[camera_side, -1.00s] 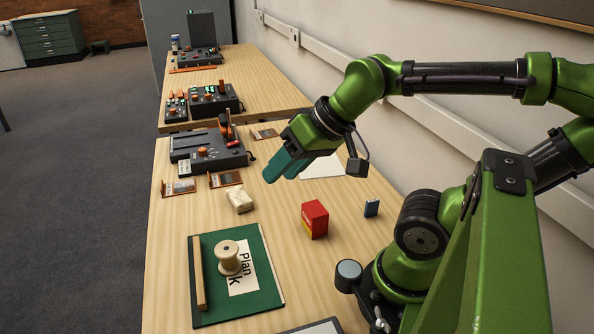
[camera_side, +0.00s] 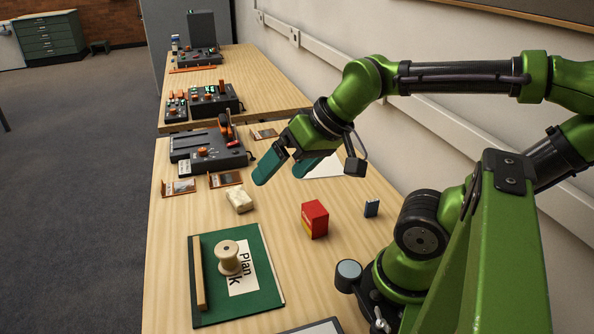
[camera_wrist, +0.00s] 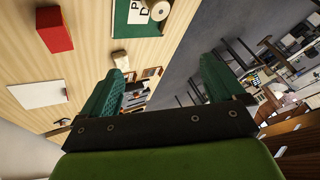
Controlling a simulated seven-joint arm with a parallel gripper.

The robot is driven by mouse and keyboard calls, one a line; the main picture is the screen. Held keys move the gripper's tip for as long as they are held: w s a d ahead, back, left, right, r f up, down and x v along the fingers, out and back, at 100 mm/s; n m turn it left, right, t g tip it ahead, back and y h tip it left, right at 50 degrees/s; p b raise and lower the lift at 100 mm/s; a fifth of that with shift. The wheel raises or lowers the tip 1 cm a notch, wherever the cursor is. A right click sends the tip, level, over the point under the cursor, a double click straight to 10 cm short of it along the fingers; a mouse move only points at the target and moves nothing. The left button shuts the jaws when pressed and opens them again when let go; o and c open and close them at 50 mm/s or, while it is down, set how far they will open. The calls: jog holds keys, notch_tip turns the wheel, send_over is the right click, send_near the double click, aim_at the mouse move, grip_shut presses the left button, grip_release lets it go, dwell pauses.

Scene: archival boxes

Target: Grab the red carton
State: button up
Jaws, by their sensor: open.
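The red carton (camera_side: 315,219) stands upright on the wooden table, with a yellow patch low on one side. It also shows in the wrist view at the upper left (camera_wrist: 54,30). My gripper (camera_side: 281,170) is open and empty, with two teal fingers spread apart. It hangs above the table, farther back than the carton and apart from it. In the wrist view my gripper's fingers (camera_wrist: 160,85) have nothing between them.
A green board (camera_side: 270,290) carries a wooden spool (camera_side: 229,257) and a stick. A dark grey device (camera_side: 208,150) sits farther back. Bare table surrounds the carton.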

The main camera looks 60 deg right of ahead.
jog(key=w+d+f+m+g+h, duration=0.1)
jog(key=w+d+f+m+g, duration=0.2)
jog(key=d+m, duration=0.4)
jog(key=m+g, duration=0.4)
jog(key=m, duration=1.1)
send_near(315, 208)
jog(key=shift+h, duration=0.4)
jog(key=f, duration=1.2)
jog(key=shift+a+f, duration=0.35)
jog(key=shift+a, duration=0.05)
jog(key=c, duration=1.1)
